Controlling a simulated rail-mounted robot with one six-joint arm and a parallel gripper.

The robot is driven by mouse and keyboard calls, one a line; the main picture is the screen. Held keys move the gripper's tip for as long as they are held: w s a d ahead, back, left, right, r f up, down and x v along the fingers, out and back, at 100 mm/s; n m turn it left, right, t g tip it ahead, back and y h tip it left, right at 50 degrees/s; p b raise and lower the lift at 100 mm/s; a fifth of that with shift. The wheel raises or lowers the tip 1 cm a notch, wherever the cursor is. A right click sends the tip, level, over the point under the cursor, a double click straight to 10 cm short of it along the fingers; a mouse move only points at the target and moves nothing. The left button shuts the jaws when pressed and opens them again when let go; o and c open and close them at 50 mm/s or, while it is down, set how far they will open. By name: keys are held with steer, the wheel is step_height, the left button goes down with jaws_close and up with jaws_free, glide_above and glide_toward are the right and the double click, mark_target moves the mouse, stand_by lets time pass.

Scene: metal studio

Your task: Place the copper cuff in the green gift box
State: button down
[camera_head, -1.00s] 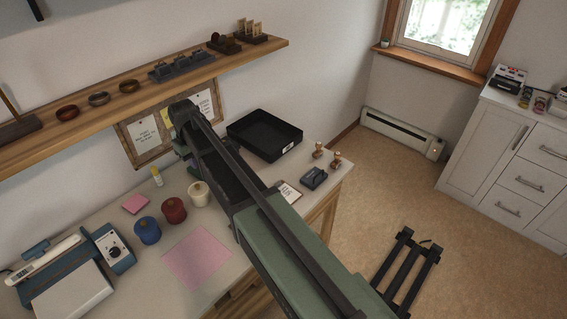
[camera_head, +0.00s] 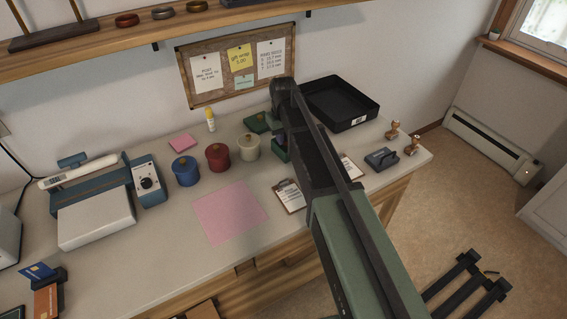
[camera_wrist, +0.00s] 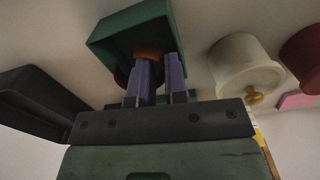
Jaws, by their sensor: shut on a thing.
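The green gift box (camera_head: 281,154) stands open on the workbench, partly hidden behind my arm in the head view. In the wrist view the green box (camera_wrist: 118,30) is just beyond my fingers, its opening facing them. My gripper (camera_wrist: 158,62) has its two purple fingers at this opening, shut on the copper cuff (camera_wrist: 147,52). The cuff shows as a reddish-brown band at the fingertips, within the outline of the box opening. How deep it sits is unclear. In the head view the cuff is hidden.
A green lid (camera_head: 257,123) lies behind the box. White (camera_head: 249,148), red (camera_head: 217,158) and blue (camera_head: 185,172) lidded pots stand to the left. A black tray (camera_head: 341,103) is at right behind.

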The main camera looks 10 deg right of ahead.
mark_target(283, 148)
steer(key=shift+f, duration=0.15)
step_height(283, 148, down, 4)
steer(key=b, duration=0.3)
steer(key=shift+b, duration=0.4)
steer(key=shift+s+f, duration=0.15)
steer(key=shift+f, duration=0.05)
steer(key=shift+r, duration=0.15)
steer(key=shift+f, duration=0.25)
steer(key=c, duration=1.1)
jaws_free()
steer(key=shift+r, duration=0.15)
steer(key=shift+c, duration=0.2)
